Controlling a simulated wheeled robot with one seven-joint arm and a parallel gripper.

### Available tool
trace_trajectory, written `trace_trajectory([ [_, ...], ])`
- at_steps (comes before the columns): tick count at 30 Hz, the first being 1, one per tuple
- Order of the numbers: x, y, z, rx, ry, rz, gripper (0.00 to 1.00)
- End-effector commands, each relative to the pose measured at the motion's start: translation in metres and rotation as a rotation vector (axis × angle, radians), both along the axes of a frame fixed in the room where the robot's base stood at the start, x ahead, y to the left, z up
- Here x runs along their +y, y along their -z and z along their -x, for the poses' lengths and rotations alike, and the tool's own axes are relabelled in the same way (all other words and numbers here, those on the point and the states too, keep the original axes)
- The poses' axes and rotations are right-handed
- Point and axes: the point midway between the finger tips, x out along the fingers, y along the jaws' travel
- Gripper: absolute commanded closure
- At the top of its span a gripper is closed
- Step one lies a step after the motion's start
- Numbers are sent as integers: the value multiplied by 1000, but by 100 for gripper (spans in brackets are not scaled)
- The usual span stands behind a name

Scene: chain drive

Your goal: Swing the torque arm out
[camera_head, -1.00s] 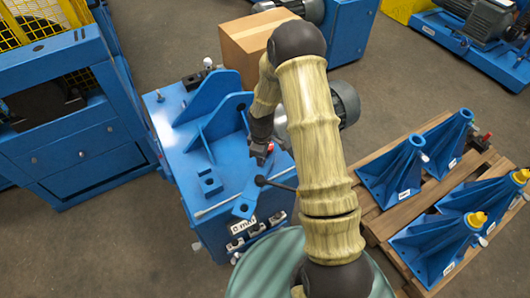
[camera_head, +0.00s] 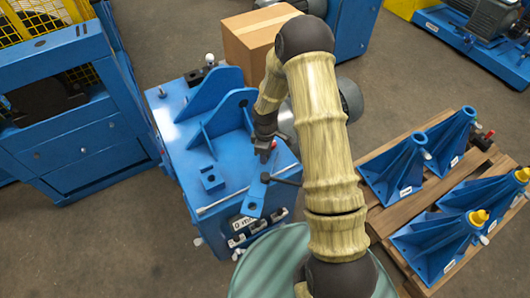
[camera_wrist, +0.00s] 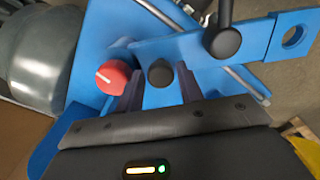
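The blue torque arm (camera_head: 256,196) is a flat bar on top of the blue machine block. In the wrist view the torque arm (camera_wrist: 265,38) runs to the upper right and ends in a round hole. A short black knob (camera_wrist: 160,72) stands on the bar. A red knob (camera_wrist: 112,77) is just left of the fingers.
A black ball-ended lever (camera_wrist: 222,42) stands near the bar. Upright blue ribs (camera_head: 205,95) rise behind on the block. A cardboard box (camera_head: 258,38) is at the back. Blue brackets (camera_head: 397,168) stand on a wooden pallet (camera_head: 375,222) at right.

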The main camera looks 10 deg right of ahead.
Motion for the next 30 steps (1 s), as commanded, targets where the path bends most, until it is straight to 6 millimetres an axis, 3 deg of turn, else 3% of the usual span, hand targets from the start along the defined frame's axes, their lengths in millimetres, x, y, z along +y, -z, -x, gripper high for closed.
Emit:
trace_trajectory([
  [5,-1,-3,0,1,2,0,63],
  [10,-1,-23,0,-1,2,0,63],
  [30,0,-153,0,-3,1,0,63],
])
